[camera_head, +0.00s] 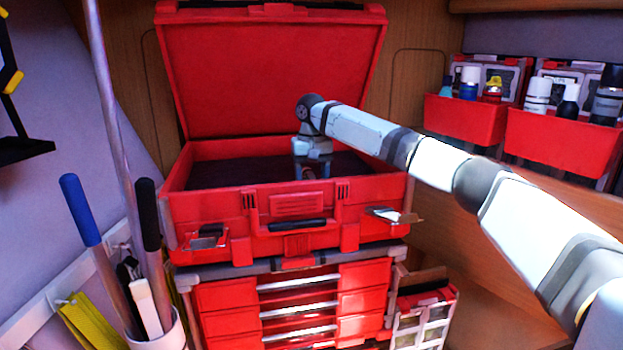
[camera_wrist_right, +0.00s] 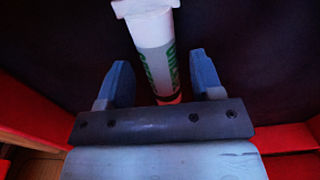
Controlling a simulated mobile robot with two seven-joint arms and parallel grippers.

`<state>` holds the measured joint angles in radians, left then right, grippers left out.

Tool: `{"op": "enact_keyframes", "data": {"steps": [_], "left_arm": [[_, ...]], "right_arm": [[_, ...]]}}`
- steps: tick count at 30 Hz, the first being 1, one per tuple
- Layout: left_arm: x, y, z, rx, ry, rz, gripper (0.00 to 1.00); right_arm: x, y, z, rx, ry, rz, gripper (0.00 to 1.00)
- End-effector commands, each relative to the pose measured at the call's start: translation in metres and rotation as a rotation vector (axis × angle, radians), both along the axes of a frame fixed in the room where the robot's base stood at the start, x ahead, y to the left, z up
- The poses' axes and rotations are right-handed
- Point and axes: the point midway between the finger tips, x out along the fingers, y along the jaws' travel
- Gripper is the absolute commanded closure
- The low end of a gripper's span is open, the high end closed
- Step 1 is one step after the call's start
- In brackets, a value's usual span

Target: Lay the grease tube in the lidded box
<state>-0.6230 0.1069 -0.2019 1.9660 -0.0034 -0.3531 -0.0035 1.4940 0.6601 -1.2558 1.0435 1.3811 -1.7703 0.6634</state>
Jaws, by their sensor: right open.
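The lidded box (camera_head: 240,221) is a red case on top of a drawer unit, with its lid (camera_head: 270,75) raised and a dark lining inside. My right gripper (camera_head: 311,172) reaches down into the box from above. In the right wrist view its two blue-grey fingers (camera_wrist_right: 160,84) stand apart, open. The grease tube (camera_wrist_right: 155,50), white with green lettering and a red end band, lies between the fingers over the dark lining, with gaps on both sides. Its red end is close to the gripper's palm. In the head view the tube is mostly hidden by the gripper. My left gripper is not in view.
Below the box is a red drawer unit (camera_head: 300,307). Long-handled tools stand in a white holder (camera_head: 172,338) at the left. Much of the box interior is free.

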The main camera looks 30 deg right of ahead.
Motion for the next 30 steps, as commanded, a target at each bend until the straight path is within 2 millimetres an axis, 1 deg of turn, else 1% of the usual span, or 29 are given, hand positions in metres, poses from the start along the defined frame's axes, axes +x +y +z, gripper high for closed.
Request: {"op": "enact_keyframes", "data": {"steps": [2, 5, 9, 12, 15, 21, 30], "left_arm": [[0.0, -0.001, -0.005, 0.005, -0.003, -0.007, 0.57], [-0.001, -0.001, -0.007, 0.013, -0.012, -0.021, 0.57], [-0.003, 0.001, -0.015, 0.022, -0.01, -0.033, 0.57], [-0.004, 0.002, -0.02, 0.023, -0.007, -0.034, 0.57], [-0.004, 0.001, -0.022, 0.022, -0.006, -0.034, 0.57], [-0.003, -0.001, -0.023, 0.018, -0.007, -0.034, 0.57], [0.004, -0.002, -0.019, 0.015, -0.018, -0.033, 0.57]], "right_arm": [[0.001, 0.001, 0.011, 0.002, -0.004, 0.001, 0.4], [0.001, 0.002, 0.032, 0.003, -0.005, 0.003, 0.4], [0.001, 0.002, 0.063, 0.003, -0.004, 0.001, 0.4], [0.0, 0.001, 0.083, 0.002, -0.003, 0.002, 0.4], [0.0, 0.001, 0.099, 0.001, -0.003, 0.001, 0.4], [0.0, 0.0, 0.113, 0.002, -0.002, 0.001, 0.4], [0.0, 0.0, 0.114, 0.001, -0.001, 0.001, 0.4]]}}
